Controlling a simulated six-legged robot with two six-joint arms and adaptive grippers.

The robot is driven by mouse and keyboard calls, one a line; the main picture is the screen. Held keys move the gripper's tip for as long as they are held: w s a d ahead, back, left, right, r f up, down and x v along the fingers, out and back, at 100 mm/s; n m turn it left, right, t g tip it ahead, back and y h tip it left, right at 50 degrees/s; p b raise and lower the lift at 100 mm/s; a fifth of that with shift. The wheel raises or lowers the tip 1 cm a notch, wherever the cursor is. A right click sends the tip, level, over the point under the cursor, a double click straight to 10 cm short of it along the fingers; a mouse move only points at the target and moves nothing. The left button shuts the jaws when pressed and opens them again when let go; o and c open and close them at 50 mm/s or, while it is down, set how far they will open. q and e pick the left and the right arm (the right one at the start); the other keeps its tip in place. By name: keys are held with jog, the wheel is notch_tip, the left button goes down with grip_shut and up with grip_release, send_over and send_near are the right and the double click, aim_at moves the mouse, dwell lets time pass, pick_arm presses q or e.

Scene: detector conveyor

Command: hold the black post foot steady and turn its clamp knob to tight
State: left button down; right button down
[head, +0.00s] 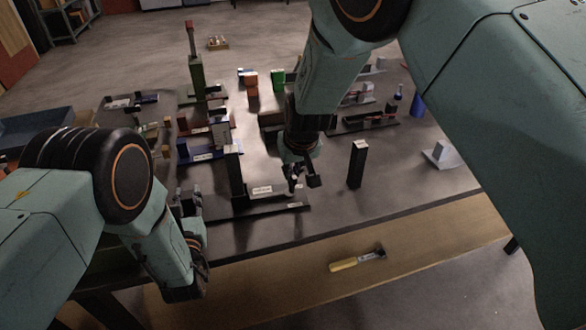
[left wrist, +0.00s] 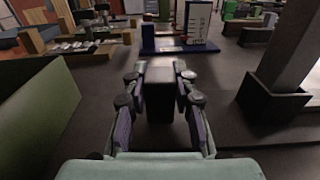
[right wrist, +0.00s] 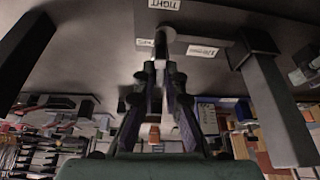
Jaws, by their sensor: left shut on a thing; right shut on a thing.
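A black post (head: 237,178) with a dark foot stands near the front edge of the table. It appears to be the post with a square black collar (left wrist: 272,98) at the right of the left wrist view. My left gripper (head: 190,207) is left of it, shut on a black block (left wrist: 158,92); I cannot tell how this block joins the post foot. My right gripper (head: 298,180) is shut on a grey round-ended clamp knob (right wrist: 165,36), low over the table. A "TIGHT" label (right wrist: 165,4) is close by. The knob's pointing direction is unclear.
A second black post (head: 357,165) stands right of my right gripper. A yellow-handled tool (head: 345,265) lies on the wooden front ledge. Several blocks and fixtures crowd the back. A grey bracket (head: 440,153) is at the right.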

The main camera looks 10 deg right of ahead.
aim_at(293, 173)
jog(key=shift+m, duration=0.5)
dwell(0.3)
jog(key=c, duration=1.4)
grip_release()
notch_tip(293, 173, up, 10)
pick_arm(q)
jog(key=c, duration=1)
grip_release()
